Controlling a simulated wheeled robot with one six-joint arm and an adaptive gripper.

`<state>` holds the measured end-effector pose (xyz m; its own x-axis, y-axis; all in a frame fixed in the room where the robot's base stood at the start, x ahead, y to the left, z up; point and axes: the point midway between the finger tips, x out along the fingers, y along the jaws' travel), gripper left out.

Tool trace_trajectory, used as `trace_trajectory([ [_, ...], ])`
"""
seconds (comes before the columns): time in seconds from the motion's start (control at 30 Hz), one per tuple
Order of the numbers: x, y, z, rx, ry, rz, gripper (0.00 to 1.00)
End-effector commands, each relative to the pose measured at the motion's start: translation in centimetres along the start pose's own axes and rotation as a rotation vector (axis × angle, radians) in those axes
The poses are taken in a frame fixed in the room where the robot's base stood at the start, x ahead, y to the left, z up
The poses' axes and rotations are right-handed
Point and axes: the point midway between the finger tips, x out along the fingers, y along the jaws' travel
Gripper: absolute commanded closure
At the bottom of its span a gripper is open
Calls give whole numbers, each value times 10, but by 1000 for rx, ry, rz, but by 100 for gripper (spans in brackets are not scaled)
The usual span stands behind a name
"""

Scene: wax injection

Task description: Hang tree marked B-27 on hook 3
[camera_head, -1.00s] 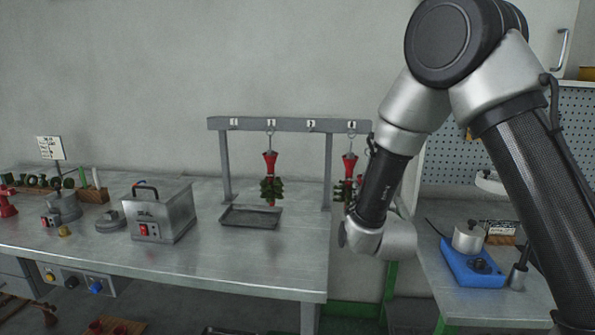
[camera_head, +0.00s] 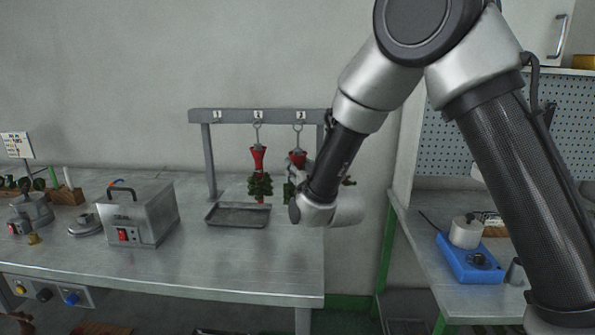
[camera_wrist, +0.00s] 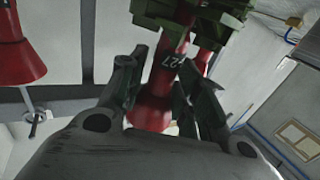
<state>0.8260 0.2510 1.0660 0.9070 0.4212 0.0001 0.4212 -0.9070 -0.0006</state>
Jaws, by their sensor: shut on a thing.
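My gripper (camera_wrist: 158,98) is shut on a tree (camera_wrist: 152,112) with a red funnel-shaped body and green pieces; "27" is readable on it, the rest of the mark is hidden. In the head view the red top of this held tree (camera_head: 297,157) shows upright below label 3 of the grey rack (camera_head: 236,116), with a metal loop above it at bar height. I cannot tell whether the loop is on hook 3. My wrist hides much of its green part.
Another red and green tree (camera_head: 259,160) hangs below label 2, close left of the held one; its red body also shows in the wrist view (camera_wrist: 20,62). Label 1's place is empty. A grey tray (camera_head: 238,215) lies below, and a metal box (camera_head: 137,212) stands left.

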Motion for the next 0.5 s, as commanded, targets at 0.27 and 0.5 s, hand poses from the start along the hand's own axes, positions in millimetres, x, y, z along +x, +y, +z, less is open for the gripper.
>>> trace_trajectory([
  [0.27,16,9,2,0,1,1,100],
  [0.5,31,16,3,0,1,1,100],
])
